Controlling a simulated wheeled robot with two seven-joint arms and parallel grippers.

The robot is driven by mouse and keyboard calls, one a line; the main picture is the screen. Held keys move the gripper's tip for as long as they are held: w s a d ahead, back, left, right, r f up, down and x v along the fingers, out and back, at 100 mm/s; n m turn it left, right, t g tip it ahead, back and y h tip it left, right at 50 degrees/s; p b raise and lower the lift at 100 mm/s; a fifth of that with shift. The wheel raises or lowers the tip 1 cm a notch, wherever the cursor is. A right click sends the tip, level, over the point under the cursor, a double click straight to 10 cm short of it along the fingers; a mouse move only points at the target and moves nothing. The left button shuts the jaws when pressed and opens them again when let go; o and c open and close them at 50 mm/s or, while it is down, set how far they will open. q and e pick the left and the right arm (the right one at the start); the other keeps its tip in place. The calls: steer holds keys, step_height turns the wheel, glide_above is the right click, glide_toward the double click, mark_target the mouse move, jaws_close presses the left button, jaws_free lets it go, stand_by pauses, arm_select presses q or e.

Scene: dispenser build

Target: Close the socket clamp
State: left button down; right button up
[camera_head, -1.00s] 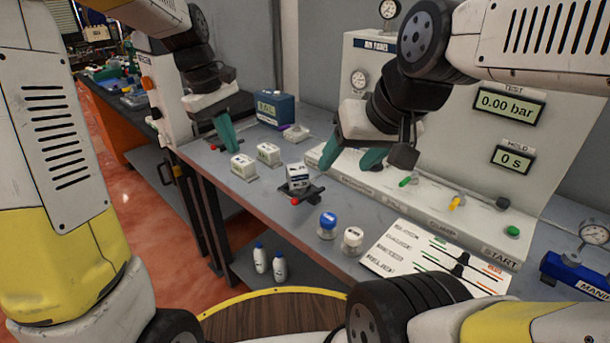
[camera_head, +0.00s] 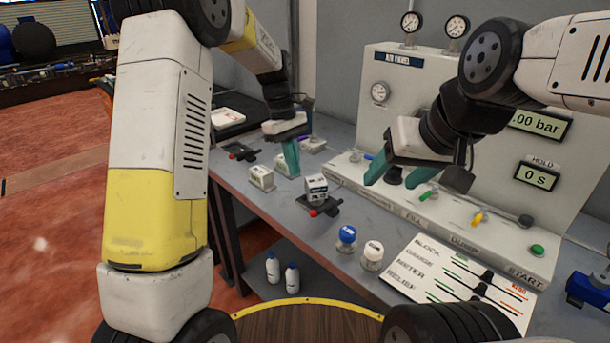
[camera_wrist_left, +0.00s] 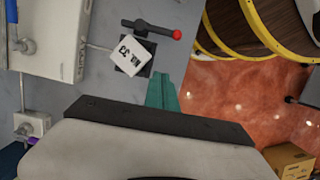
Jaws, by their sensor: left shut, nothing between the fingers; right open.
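A black clamp (camera_head: 325,206) with a red-knobbed lever (camera_head: 314,213) sits on the bench. A white labelled block (camera_head: 316,186) stands upright in it. In the left wrist view the block (camera_wrist_left: 129,55) lies beside the lever's black bar, whose red knob (camera_wrist_left: 176,34) points right. My left gripper (camera_head: 291,158), with teal fingers, is shut and empty, left of and behind the block. Its fingers (camera_wrist_left: 163,92) show below the block in the wrist view, apart from clamp and lever. My right gripper (camera_head: 396,175) is open and empty, above the panel's front ledge, right of the block.
A second black fixture with a red knob (camera_head: 232,155) sits at the bench's left. A white block (camera_head: 261,178) stands near my left fingers. A blue-capped (camera_head: 347,235) and a white-capped piece (camera_head: 372,252) stand in front. The test panel (camera_head: 385,60) rises behind.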

mark_target(327, 207)
arm_select(q)
steer(key=x, duration=0.8)
steer(key=shift+s+f, duration=0.1)
steer(key=shift+f, duration=0.15)
steer(key=s+d, duration=0.2)
steer(key=shift+s+d, duration=0.25)
steer(key=shift+d, duration=0.15)
steer(key=shift+s+d+r, duration=0.1)
steer(key=shift+s+d, duration=0.05)
